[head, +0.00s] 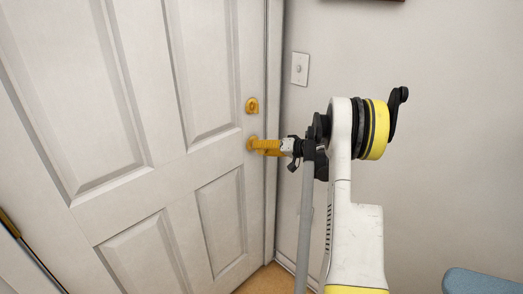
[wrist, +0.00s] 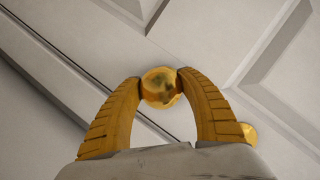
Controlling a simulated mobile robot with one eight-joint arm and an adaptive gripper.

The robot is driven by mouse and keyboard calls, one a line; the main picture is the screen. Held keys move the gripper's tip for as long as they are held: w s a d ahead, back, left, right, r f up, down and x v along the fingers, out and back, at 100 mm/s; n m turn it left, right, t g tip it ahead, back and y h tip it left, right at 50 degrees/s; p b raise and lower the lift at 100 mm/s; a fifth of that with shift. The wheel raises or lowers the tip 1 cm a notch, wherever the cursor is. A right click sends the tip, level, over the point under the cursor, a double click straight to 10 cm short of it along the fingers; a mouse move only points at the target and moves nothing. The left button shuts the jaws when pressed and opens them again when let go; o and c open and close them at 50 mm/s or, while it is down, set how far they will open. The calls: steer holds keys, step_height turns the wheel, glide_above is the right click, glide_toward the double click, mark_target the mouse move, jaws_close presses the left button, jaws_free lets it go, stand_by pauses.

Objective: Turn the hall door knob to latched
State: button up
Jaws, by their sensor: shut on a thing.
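The white panelled hall door (head: 150,130) fills the left of the head view and lies against its frame. Its round gold knob (wrist: 160,87) sits between my two fingertips in the wrist view. My gripper (head: 262,147) has yellow ridged fingers and reaches the knob from the right in the head view. In the wrist view my gripper (wrist: 160,88) is shut on the knob, one fingertip on each side. In the head view the fingers mostly hide the knob. A gold deadbolt (head: 252,105) is above the knob on the door.
A white light switch (head: 300,68) is on the wall right of the door frame (head: 273,120). A blue rounded seat or cushion (head: 480,281) is at the lower right.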

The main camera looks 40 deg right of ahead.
stand_by(0.5)
steer(key=o, duration=1.2)
steer(key=v, duration=1.2)
